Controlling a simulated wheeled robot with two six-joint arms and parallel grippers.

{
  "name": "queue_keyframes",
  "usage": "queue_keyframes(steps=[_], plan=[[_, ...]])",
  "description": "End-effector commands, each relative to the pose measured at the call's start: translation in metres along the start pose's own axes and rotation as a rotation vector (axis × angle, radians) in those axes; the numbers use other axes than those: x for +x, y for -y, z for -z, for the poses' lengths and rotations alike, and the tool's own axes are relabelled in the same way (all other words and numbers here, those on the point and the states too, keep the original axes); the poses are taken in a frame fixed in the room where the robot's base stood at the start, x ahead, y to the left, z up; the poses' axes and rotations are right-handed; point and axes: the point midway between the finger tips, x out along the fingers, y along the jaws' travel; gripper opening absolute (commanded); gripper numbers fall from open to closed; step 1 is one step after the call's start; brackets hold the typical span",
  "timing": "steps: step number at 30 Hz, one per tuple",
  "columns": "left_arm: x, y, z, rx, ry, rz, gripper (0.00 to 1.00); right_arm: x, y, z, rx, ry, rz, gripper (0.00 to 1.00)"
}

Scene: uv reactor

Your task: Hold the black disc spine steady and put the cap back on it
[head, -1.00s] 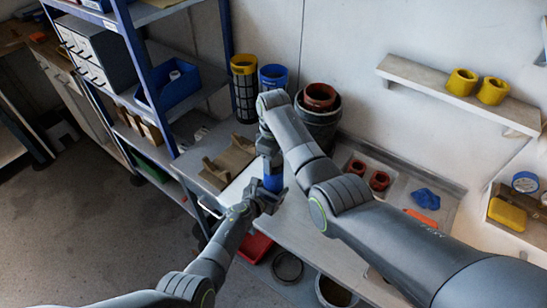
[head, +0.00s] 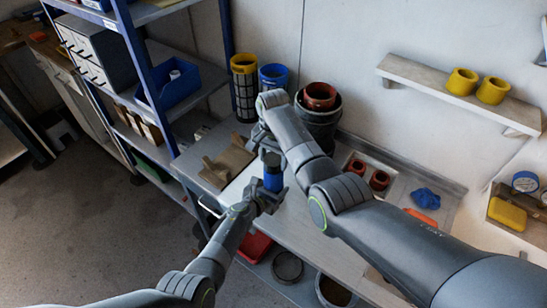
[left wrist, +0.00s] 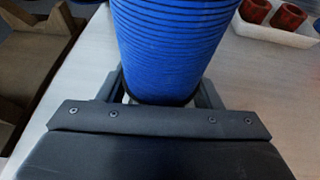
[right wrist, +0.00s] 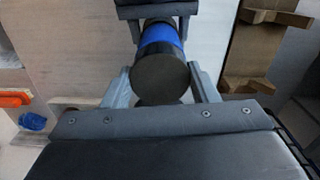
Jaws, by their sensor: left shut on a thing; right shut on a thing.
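A blue ribbed cylinder, the disc spine (head: 273,182), stands roughly upright over the bench. My left gripper (head: 268,200) is shut around its lower part, and the ribbed side fills the top of the left wrist view (left wrist: 170,45). My right gripper (head: 264,138) is just above and is shut on the dark cap (head: 270,157). In the right wrist view a dark round face (right wrist: 160,76) lies between the right fingers, in line with the blue band (right wrist: 158,36). I cannot tell whether cap and spine touch. My right arm partly hides the bench behind.
Brown holders (head: 228,163) lie on the bench to the left. A grey bucket (head: 319,122) with a red ring, a tray of red rings (head: 379,180), a blue cloth (head: 425,198) and an orange item (head: 421,216) are behind or right. A blue shelf rack stands left.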

Motion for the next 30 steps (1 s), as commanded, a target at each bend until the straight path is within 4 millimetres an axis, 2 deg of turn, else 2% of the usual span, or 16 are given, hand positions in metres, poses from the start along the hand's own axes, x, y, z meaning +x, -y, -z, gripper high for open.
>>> queue_keyframes(steps=[30], plan=[[-0.0002, 0.0007, 0.001, 0.002, -0.002, 0.001, 0.0, -0.0009, 0.0014, 0.0017, 1.636, 0.001, 0.007, 0.32]])
